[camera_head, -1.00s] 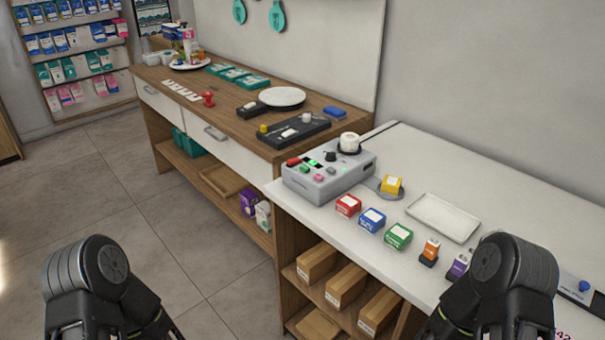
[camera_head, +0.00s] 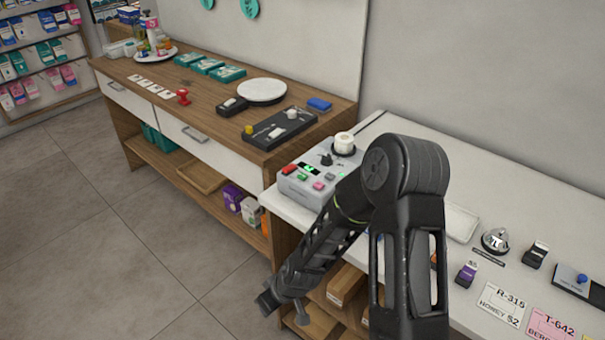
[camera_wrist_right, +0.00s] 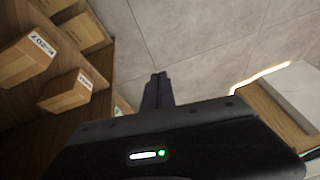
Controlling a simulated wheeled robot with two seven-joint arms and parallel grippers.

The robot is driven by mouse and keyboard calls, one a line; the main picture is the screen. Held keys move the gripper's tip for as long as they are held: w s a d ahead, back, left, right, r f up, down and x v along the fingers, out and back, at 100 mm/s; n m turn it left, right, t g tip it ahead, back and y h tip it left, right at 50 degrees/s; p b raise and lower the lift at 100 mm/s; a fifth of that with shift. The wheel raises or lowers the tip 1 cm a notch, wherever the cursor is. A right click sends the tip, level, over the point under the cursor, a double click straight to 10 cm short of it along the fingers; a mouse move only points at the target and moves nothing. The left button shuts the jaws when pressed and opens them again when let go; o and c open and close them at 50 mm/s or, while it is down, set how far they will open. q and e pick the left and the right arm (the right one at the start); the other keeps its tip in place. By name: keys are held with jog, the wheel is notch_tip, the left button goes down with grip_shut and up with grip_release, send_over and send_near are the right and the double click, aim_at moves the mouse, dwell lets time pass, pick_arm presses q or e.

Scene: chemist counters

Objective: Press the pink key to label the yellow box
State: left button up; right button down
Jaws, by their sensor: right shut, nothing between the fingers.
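The grey label machine (camera_head: 298,190) stands at the left end of the white counter. Its pink key (camera_head: 318,186) shows on the front right of its sloped panel, beside a green key (camera_head: 302,177) and a red key (camera_head: 289,169). My right arm hides the yellow box and the pad to the machine's right. My right gripper (camera_wrist_right: 159,78) is shut and empty in the right wrist view, over the floor and beside the lower shelf. It is below the counter top, in front of the machine and apart from the pink key. My left gripper is out of view.
The white counter (camera_head: 520,195) carries a pale tray (camera_head: 461,222), a bell (camera_head: 495,240), a purple box (camera_head: 467,274) and price cards. Cartons (camera_wrist_right: 66,90) lie on the shelf below. A wooden counter (camera_head: 165,85) stands left, with open floor before it.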

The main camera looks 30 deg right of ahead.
jog(key=w+d+r+n+t+h+p, duration=0.1)
jog(key=w+d+r+n+p, duration=0.1)
jog(key=w+d+r, duration=0.35)
jog(key=w+d+r+n+t+p, duration=0.1)
jog(key=w+d+r+t+p, duration=0.15)
jog(key=d+r, duration=0.65)
notch_tip(320, 180, up, 22)
jog(key=n+t+h+p, duration=0.2)
jog(key=n+p, duration=0.1)
jog(key=p, duration=0.1)
send_over(321, 186)
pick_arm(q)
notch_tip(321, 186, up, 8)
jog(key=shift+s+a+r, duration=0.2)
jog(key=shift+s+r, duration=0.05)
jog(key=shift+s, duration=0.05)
pick_arm(e)
jog(key=shift+f, duration=0.2)
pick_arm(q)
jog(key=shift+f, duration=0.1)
pick_arm(e)
jog(key=shift+f, duration=0.1)
